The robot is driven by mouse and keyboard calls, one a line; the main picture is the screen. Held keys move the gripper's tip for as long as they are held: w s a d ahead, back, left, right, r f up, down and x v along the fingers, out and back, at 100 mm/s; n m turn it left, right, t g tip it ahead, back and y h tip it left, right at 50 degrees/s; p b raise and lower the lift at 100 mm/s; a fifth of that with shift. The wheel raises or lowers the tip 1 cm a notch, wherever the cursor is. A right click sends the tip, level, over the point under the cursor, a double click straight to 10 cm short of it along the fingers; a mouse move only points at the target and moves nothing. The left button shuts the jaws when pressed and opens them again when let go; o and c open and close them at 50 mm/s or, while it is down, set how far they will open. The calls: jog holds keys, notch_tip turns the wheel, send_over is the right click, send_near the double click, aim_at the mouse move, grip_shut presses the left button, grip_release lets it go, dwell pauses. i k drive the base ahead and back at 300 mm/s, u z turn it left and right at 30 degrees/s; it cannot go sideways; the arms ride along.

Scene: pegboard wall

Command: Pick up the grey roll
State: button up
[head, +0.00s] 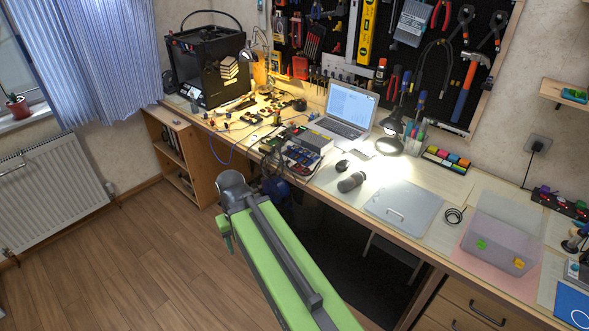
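The grey roll (351,181) is a short dark grey cylinder lying on its side on the workbench (325,186). It lies in front of the black desk lamp, in bright light, with nothing touching it that I can see. My green arm reaches up from the bottom middle to a grey rounded joint left of the bench's front edge. Dark parts show just right of that joint, but I cannot make out gripper fingers there. My arm is well apart from the roll, to its left and lower in the picture.
A black mouse (343,166) sits just behind the roll. A laptop (347,110) and a black lamp (390,146) stand further back. A grey flat case (403,208) lies to the right. Electronics (303,155) crowd the left. The wooden floor (130,260) at left is clear.

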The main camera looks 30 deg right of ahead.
aim_at(356, 179)
jog(key=z, duration=1.25)
